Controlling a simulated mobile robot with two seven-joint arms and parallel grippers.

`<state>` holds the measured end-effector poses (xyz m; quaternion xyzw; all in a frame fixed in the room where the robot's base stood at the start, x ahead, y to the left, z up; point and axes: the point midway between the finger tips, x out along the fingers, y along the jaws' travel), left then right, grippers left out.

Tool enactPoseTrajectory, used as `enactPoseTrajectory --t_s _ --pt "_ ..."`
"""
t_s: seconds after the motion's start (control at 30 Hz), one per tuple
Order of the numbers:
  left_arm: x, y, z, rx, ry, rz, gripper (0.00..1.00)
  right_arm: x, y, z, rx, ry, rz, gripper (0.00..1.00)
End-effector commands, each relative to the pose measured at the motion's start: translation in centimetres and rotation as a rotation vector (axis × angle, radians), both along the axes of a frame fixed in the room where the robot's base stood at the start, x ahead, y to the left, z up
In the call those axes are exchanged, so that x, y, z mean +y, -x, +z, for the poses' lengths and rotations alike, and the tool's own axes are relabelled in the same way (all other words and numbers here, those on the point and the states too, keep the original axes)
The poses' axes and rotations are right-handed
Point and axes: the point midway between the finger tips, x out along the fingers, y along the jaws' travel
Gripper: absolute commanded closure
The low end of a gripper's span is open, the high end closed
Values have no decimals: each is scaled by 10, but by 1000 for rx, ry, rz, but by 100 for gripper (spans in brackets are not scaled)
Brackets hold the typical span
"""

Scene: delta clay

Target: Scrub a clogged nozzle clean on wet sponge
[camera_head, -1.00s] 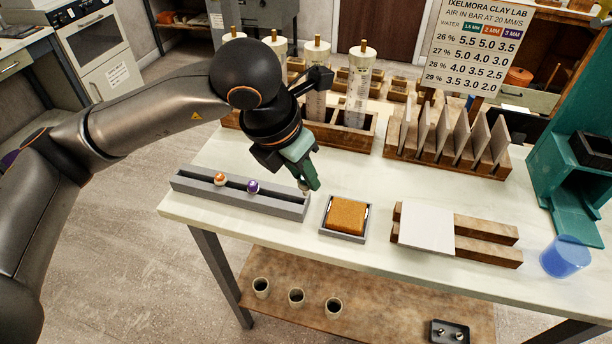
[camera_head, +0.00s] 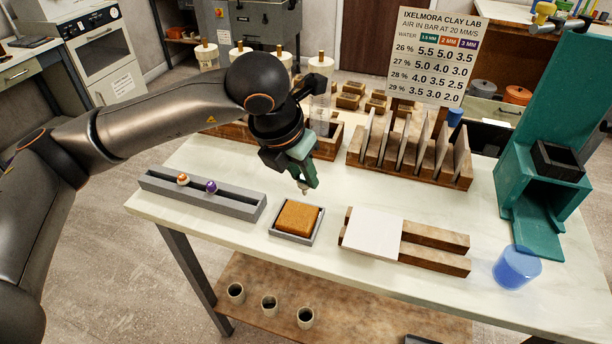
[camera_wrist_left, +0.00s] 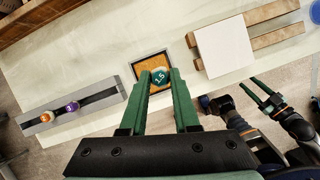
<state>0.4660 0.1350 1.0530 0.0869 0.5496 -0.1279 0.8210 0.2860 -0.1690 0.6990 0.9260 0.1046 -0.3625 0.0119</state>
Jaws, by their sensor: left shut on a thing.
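My left gripper (camera_head: 306,181) is shut on a small nozzle (camera_head: 304,189), its pale tip pointing down. In the left wrist view the nozzle (camera_wrist_left: 159,77) has a teal top marked 1.5, between the fingertips of my left gripper (camera_wrist_left: 159,80). The orange-brown sponge (camera_head: 298,216) lies in a grey tray (camera_head: 291,238) on the table. The nozzle is above the table near the sponge's far edge, apparently clear of it. In the left wrist view the nozzle covers part of the sponge (camera_wrist_left: 149,69). My right gripper (camera_wrist_left: 261,93) shows there, its fingers apart and empty.
A grey rail (camera_head: 228,202) holds an orange nozzle (camera_head: 182,179) and a purple nozzle (camera_head: 211,187). A white tile (camera_head: 374,234) lies on wooden bars right of the sponge. A blue cup (camera_head: 516,267) stands farther right. A wooden rack (camera_head: 411,173) of upright slabs stands behind.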

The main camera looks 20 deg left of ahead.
Motion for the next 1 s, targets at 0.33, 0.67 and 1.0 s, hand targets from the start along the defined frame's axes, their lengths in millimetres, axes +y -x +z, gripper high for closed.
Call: enactPoseTrajectory --t_s 0.33,0.67,1.0 --pt "3 -3 -5 -2 0 14 100 0 0 -3 0 0 0 50" --pt "3 -2 -30 1 0 14 100 0 0 -14 0 0 0 50" --pt "3 -2 -61 0 0 14 100 1 1 -26 5 0 2 50"
